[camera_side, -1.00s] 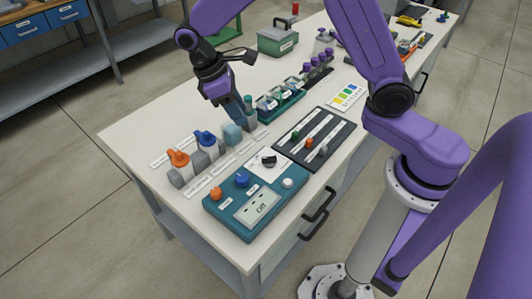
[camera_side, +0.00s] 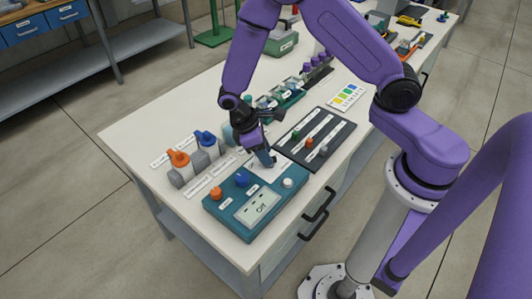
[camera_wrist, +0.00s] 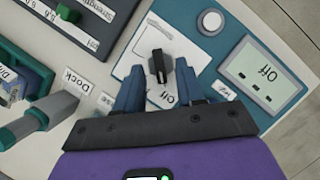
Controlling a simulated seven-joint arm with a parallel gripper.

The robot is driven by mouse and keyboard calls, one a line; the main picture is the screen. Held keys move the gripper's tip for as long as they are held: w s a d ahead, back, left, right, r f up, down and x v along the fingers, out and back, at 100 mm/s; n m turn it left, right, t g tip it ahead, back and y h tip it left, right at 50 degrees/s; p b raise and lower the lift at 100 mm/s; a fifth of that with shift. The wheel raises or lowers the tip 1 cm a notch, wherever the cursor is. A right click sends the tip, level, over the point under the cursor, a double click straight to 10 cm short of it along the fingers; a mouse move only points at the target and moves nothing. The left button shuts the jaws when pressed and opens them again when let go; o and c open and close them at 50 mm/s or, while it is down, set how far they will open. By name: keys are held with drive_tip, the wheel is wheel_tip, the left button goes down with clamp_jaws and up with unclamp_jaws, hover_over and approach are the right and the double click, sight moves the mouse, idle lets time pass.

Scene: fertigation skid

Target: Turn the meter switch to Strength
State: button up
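The meter switch is a black knob (camera_wrist: 160,67) on a white plate, seen in the wrist view with a small "Off" label beside it. The meter display (camera_wrist: 264,75) reads "Off", and in the side view the teal meter box (camera_side: 232,231) stands at the near end of the table. My gripper (camera_wrist: 159,68) is open, with its blue fingers on either side of the knob and nothing held. I cannot tell whether a finger touches the knob. In the side view my gripper (camera_side: 266,160) is low over the plate and hides the knob.
A white round button (camera_side: 288,183), a blue knob (camera_side: 242,180) and an orange knob (camera_side: 215,193) sit on the meter box. A black slider panel (camera_side: 332,149) lies beside it. Orange and blue valves (camera_side: 178,159) stand at the left.

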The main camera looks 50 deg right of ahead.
drive_tip(key=shift+s+d+f, duration=0.15)
drive_tip(key=shift+f, duration=0.35)
clamp_jaws()
